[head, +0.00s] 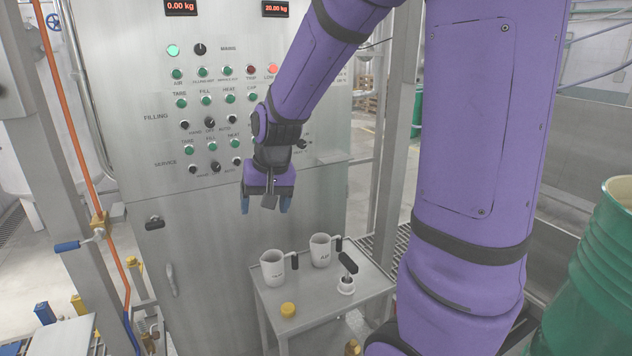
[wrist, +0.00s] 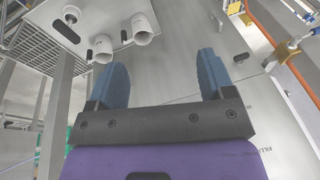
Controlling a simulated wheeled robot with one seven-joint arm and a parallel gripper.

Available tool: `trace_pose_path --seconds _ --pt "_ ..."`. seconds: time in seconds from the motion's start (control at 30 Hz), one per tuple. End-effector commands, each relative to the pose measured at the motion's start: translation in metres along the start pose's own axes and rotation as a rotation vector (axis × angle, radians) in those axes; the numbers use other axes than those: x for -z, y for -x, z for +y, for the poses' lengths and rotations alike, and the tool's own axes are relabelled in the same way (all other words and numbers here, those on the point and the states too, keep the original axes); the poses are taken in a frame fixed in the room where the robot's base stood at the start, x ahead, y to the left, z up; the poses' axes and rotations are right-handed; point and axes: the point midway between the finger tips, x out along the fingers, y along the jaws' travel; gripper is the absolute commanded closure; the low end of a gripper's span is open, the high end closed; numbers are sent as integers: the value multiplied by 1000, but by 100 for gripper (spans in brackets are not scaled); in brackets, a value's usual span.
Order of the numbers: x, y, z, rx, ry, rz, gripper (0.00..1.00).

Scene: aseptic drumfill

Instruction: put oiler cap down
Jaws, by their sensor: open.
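A small round yellow cap (head: 288,310), which looks like the oiler cap, sits on the front left part of a small steel table (head: 330,296). I cannot make it out in the wrist view. My gripper (head: 265,203) hangs fingers down in front of the steel cabinet, higher than the table and apart from the cap. In the wrist view the two blue fingers of my gripper (wrist: 163,68) are wide apart with nothing between them.
Two white mugs (head: 272,268) (head: 320,249) with black handles stand on the table behind the cap. The control cabinet (head: 215,225) rises behind; a green drum (head: 605,265) is far right.

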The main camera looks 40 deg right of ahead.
Motion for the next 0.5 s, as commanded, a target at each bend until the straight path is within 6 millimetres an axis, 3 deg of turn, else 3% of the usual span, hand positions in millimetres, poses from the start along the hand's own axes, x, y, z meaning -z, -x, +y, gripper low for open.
trace_pose_path --seconds 0.03,0.2,0.5 --pt "-8 18 -2 8 30 20 25" --pt "-41 65 -5 18 133 63 25" --pt "-106 132 5 12 303 149 25"
